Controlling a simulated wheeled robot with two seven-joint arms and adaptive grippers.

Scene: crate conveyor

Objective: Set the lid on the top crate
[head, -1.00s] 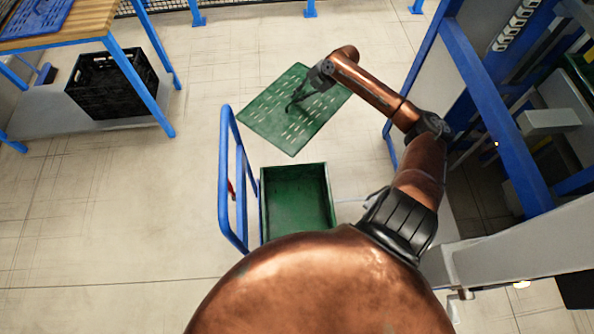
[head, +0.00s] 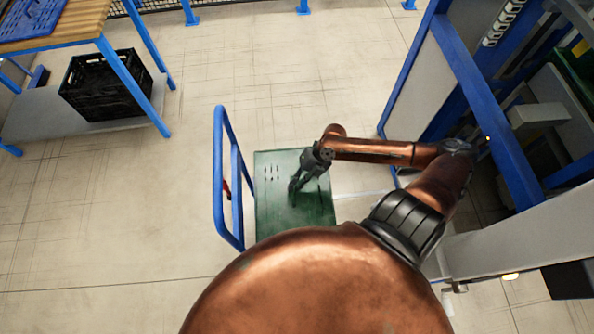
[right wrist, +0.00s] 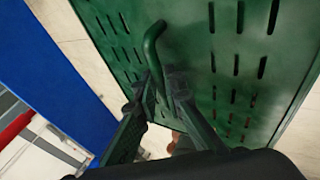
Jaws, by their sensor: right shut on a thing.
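The green slotted lid (head: 268,205) is over the place of the green crate on the trolley in the head view, and the crate is hidden beneath it and behind my body. My right gripper (head: 294,189) is above the lid and shut on its handle. The right wrist view shows the bent green handle (right wrist: 152,48) between the fingertips (right wrist: 160,78), with the slotted lid (right wrist: 225,75) filling much of the picture. I cannot tell whether the lid touches the crate's rim or hangs just above it. My left gripper is not in view.
The trolley's blue rail (head: 219,175) stands close along the lid's left side. A blue-framed machine (head: 470,90) stands at the right. A wooden-topped table (head: 85,22) with a black crate (head: 105,87) below is at the upper left. The floor between is clear.

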